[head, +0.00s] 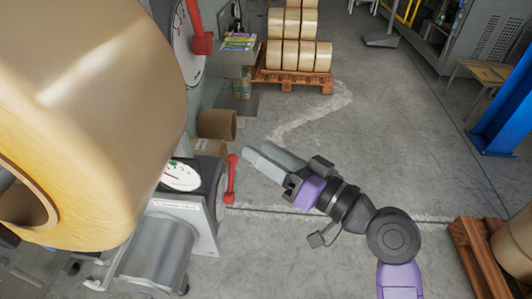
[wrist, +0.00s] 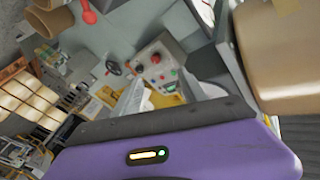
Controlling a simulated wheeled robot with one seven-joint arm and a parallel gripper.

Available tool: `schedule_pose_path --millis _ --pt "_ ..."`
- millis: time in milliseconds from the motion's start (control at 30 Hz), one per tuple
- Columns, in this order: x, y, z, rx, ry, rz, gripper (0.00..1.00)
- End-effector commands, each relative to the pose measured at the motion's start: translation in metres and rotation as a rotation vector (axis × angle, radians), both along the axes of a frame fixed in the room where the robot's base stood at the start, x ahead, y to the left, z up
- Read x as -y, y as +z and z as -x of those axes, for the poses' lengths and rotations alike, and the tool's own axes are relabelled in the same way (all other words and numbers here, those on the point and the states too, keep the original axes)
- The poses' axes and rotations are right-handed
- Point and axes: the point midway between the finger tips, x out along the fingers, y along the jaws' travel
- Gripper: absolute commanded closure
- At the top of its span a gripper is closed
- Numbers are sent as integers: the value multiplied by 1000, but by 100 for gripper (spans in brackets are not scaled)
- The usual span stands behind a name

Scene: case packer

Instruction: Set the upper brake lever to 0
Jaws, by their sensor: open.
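The upper brake lever (head: 200,32) is red and hangs down beside a round white dial (head: 182,42) at the top left of the head view. The big tan roll hides part of that dial, and I cannot read its setting. A second red lever (head: 231,180) stands lower, beside a box with a white and green dial (head: 181,175). My gripper (head: 262,154) is open and empty. Its pale fingers point up-left, right of the lower lever and well below the upper one, apart from both. In the wrist view a red lever end (wrist: 88,14) shows at the top; I cannot tell which.
A large tan roll (head: 100,110) fills the left. Brown cores (head: 217,124) sit behind the lower box. A pallet of rolls (head: 290,78) stands at the back. A blue post (head: 503,110) is at right. The wrist view shows a button box (wrist: 155,62). The middle floor is clear.

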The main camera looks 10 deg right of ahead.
Motion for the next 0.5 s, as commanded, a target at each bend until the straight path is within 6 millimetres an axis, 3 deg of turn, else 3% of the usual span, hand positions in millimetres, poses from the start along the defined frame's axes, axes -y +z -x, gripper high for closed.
schedule_pose_path --millis 33,267,333,433,500 --pt "0 0 0 0 0 0 54" --pt "0 1 0 1 0 -1 99" --pt "6 4 -2 3 -11 -1 100" --pt "25 35 -13 46 -50 -8 100" --pt "38 69 -27 94 -74 -19 100"
